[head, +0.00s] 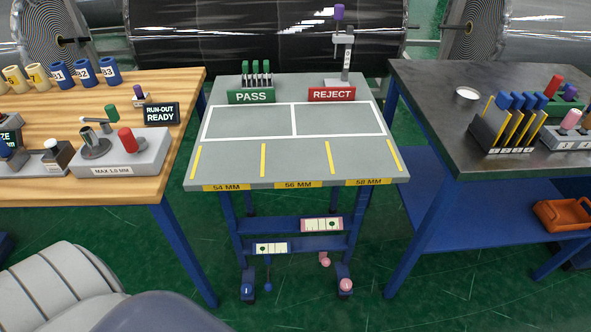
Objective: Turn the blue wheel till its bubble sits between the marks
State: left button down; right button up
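A grey-topped cart (294,178) with blue legs stands in the middle. A blue wheel (247,290) is low at its front left foot, and a pink one (345,285) is at its front right foot. A pale level (271,248) sits on the lower crossbar, with a small blue knob (268,287) hanging below it. A second level (321,224) sits higher and to the right, with a pink knob (325,262) below. The bubbles are too small to place against the marks.
A wooden bench (186,92) with gauges stands at the left. A dark bench (417,103) with a blue lower shelf (440,215) stands at the right. Large wrapped rolls (265,35) lie behind. Green floor (310,315) is clear in front of the cart.

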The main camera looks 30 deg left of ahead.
aim_at(246, 290)
jog(key=u, duration=1.6)
